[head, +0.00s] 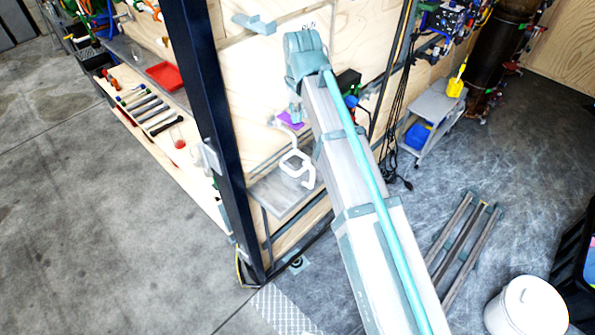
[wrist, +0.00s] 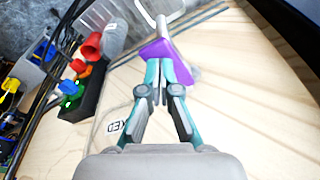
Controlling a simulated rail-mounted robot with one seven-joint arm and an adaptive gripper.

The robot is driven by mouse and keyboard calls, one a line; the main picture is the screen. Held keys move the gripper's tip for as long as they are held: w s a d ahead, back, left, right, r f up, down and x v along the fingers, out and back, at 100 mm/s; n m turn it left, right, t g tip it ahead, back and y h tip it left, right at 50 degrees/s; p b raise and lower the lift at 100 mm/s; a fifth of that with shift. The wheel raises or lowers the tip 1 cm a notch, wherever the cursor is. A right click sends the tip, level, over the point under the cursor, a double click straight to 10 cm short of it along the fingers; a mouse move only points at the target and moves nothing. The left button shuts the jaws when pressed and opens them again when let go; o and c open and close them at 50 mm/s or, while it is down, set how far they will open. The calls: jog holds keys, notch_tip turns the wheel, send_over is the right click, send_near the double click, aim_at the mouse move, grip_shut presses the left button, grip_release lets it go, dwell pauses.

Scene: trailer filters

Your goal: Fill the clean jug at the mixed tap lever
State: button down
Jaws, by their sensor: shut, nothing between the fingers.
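My gripper (wrist: 160,68) is shut and empty, its fingertips against or just in front of a purple lever-like piece (wrist: 181,62) on the wooden wall; contact is unclear. A partly hidden label ending in "XED" (wrist: 118,127) is beside my gripper. The purple piece also shows in the head view (head: 291,121), just below my wrist.
A black block (wrist: 88,93) with coloured fittings is beside my gripper. A dark post (head: 205,100) stands left of the arm. Floor at left is clear.

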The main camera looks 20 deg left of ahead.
jog(key=shift+f+b, duration=0.35)
jog(key=shift+f, duration=0.9)
dwell(6.8)
